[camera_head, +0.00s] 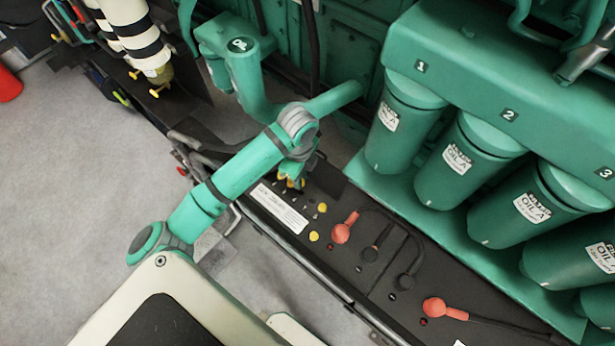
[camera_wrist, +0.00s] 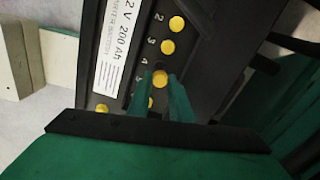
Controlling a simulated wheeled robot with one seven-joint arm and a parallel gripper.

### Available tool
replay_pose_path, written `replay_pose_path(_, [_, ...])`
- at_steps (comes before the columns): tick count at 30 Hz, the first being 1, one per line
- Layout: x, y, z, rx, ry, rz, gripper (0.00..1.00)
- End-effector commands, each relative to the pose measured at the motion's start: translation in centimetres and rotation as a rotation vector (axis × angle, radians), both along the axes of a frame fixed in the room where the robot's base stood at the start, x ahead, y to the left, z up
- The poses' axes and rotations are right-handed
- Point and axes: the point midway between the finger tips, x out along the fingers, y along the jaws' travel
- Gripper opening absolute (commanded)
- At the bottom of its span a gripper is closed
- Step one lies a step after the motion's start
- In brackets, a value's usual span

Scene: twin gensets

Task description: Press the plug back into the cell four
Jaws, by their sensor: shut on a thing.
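The black battery top shows in the wrist view (camera_wrist: 118,82), with a white label and printed cell numbers. Yellow plugs sit at cell two (camera_wrist: 177,23) and cell three (camera_wrist: 168,46). My gripper (camera_wrist: 162,80) is shut on a yellow plug (camera_wrist: 160,77), close to the printed number four. Whether this plug is seated in the cell or just above it cannot be told. In the head view my gripper (camera_head: 291,184) points down over the battery, partly hidden by my arm. Another yellow plug (camera_wrist: 101,107) lies near the label's end.
Red cable terminals (camera_head: 341,233) and black leads lie on the battery tops to the right. Green oil filters (camera_head: 403,122) hang close behind under a green housing (camera_head: 480,70). A green pipe (camera_head: 246,80) rises behind my arm.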

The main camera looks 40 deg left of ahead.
Motion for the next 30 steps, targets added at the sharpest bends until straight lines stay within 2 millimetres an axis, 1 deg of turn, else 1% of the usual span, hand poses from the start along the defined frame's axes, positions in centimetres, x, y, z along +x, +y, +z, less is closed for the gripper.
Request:
replay_pose_path(8, [0.0,0.1,-1.1,-0.002,0.0,0.003,0.06])
replay_pose_path(22, [0.0,0.0,-4.7,0.0,0.001,0.001,0.06])
replay_pose_path(30, [0.0,0.0,-5.4,0.0,0.0,0.0,0.06])
